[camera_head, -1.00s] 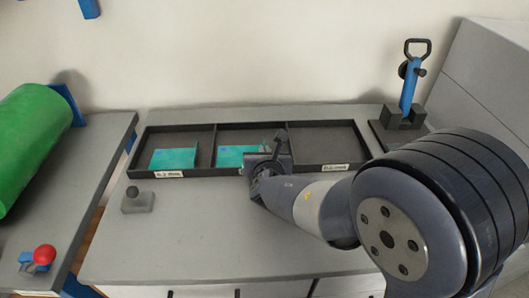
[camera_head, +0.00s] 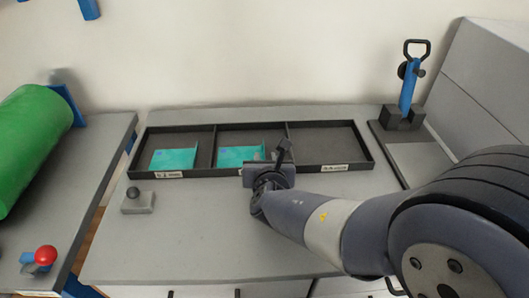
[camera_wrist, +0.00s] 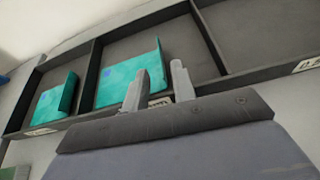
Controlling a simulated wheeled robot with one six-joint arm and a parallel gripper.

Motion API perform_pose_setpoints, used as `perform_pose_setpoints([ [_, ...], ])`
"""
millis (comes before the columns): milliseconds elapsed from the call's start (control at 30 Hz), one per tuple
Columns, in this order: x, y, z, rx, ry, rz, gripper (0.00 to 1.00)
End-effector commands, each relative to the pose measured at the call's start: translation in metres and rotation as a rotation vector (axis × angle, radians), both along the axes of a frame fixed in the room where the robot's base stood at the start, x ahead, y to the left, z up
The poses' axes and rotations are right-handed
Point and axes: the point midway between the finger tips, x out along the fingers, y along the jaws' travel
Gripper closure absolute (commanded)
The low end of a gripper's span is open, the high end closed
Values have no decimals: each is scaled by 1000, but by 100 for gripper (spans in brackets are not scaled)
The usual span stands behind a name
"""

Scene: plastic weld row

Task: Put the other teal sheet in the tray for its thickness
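A black tray rack (camera_head: 318,127) has three compartments side by side. One teal sheet (camera_head: 174,159) lies in the left compartment; it also shows in the wrist view (camera_wrist: 52,104). The other teal sheet (camera_head: 238,154) lies in the middle compartment, with an upturned edge on its right side; it also shows in the wrist view (camera_wrist: 121,83). The right compartment is empty. My gripper (camera_wrist: 160,80) is over the front of the middle compartment, by the sheet's right edge. Its fingers are apart with nothing seen between them. In the head view the wrist hides part of the front wall.
Small labels sit on the front wall, too small to read surely. A blue-handled clamp (camera_head: 408,92) stands right of the rack. A grey block with a black knob (camera_head: 137,201) is at front left. A green roll (camera_head: 32,143) lies on the left bench.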

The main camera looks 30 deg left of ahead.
Motion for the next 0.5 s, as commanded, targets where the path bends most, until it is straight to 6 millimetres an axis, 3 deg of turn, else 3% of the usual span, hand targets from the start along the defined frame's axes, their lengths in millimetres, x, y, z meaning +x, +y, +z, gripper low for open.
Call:
perform_pose_setpoints([
  [233,-38,-22,20,1,-2,3,75],
  [500,-56,-33,27,0,0,0,75],
])
